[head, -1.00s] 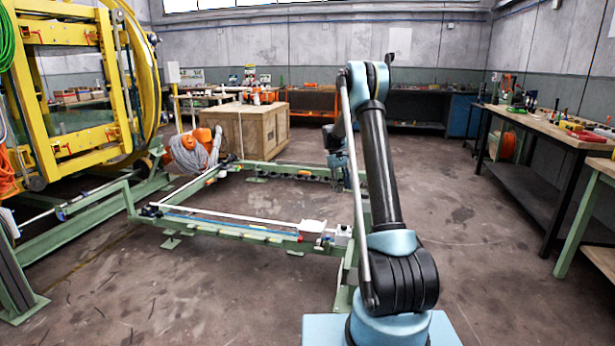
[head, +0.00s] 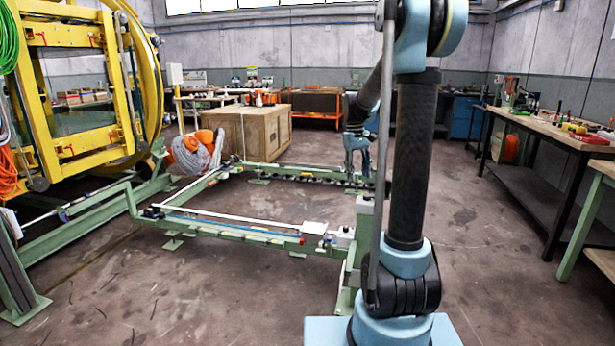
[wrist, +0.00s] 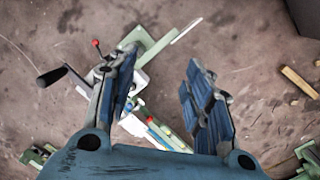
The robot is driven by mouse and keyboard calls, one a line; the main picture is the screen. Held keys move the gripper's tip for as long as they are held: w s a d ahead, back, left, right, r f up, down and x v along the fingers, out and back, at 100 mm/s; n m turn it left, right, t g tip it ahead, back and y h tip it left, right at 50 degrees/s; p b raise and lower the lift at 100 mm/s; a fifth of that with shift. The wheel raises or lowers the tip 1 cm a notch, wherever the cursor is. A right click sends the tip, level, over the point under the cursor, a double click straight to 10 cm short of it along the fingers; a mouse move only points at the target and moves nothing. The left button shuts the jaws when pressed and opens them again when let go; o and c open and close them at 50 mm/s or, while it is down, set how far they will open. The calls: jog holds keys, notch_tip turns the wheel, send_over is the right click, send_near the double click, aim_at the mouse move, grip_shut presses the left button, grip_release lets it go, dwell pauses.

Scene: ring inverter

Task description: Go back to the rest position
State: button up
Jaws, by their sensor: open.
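In the wrist view my gripper (wrist: 160,95) is open, with its two blue-padded fingers apart and nothing between them. Below it are the concrete floor and part of the green frame (wrist: 165,130), with a small clamp-like device with a red knob and a black handle (wrist: 52,76) beside the left finger. In the head view my arm stands upright at centre right, and my gripper (head: 357,168) hangs behind it near the right end of the frame, small and partly hidden.
A low green frame (head: 235,232) stands left of my arm, close to it. A yellow ring machine (head: 75,90) is at the left, with a wooden crate (head: 262,132) behind. Workbenches (head: 545,130) line the right. Floor (head: 500,290) right of my base is clear.

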jog(key=s+m+t, duration=0.2)
jog(key=s, duration=1.7)
jog(key=s+f+m+t+y, duration=0.1)
jog(key=s+f+m, duration=0.1)
jog(key=s+f, duration=0.9)
jog(key=s, duration=0.4)
jog(key=shift+d, duration=0.1)
